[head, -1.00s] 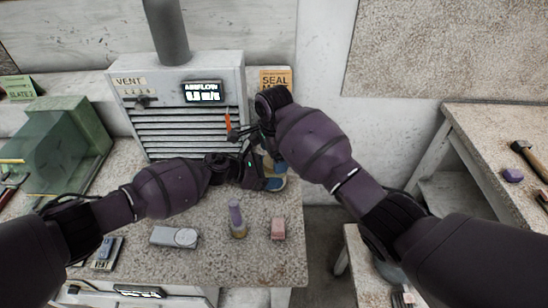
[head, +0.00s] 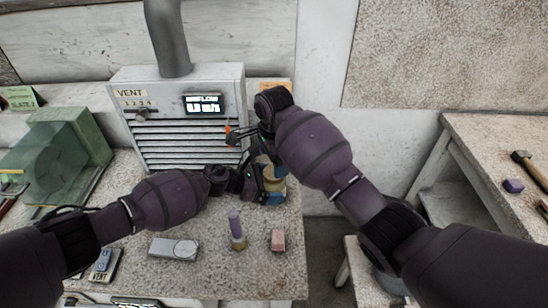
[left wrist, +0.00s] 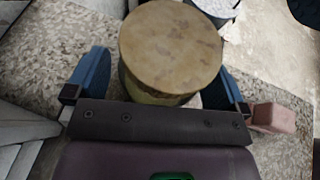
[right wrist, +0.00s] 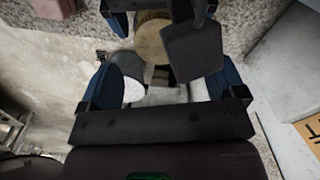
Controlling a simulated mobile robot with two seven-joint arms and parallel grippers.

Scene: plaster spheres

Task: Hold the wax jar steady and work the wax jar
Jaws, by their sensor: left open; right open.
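The wax jar (left wrist: 172,48), with a round tan lid, stands on the speckled bench near its right edge. It also shows in the head view (head: 271,177), partly covered by my left gripper (head: 264,186). In the left wrist view, my left gripper (left wrist: 160,92) is open, with its blue fingers on either side of the jar; I cannot tell whether they touch it. My right gripper (right wrist: 167,85) is open and empty above the jar. In the right wrist view, the jar's lid (right wrist: 150,38) shows beyond its fingers, between parts of my left gripper.
The grey vent box (head: 190,118) stands behind the jar. A green case (head: 62,155) stands left. A second bench (head: 490,135) is at right.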

